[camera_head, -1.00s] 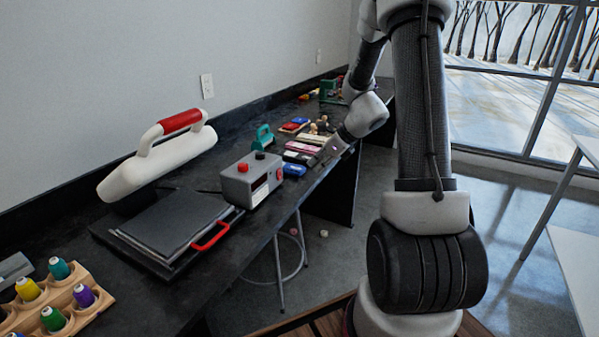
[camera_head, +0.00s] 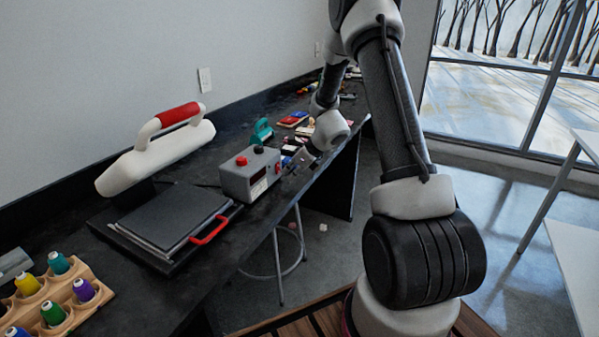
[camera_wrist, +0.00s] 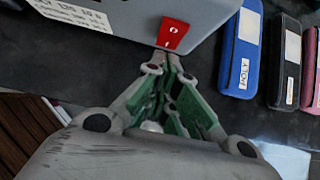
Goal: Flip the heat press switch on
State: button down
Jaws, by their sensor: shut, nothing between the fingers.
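The heat press has a white upper arm with a red grip (camera_head: 180,114) raised over a flat dark platen (camera_head: 175,215). Its grey control box (camera_head: 236,182) stands at the platen's right. In the wrist view the red rocker switch (camera_wrist: 172,34), marked with a circle and a short line, is on the box's side wall. My gripper (camera_wrist: 168,60) is shut and empty, its tips just below the switch in the picture; I cannot tell whether they touch it. In the head view my gripper (camera_head: 293,166) is close to the box's right side.
Blue (camera_wrist: 241,50) and dark cases lie right of the box on the black counter (camera_wrist: 110,65). A teal tool (camera_head: 262,131) stands behind the box. A wooden thread rack (camera_head: 85,310) is at the front left. A stool (camera_head: 280,265) is under the counter.

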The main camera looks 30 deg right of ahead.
jog(key=shift+w+a, duration=0.2)
jog(key=shift+w, duration=0.05)
jog(key=shift+w+a+f, duration=0.15)
jog(key=shift+w+a, duration=0.05)
jog(key=shift+w, duration=0.05)
dwell(0.4)
jog(key=shift+r, duration=0.85)
jog(key=shift+d, duration=0.1)
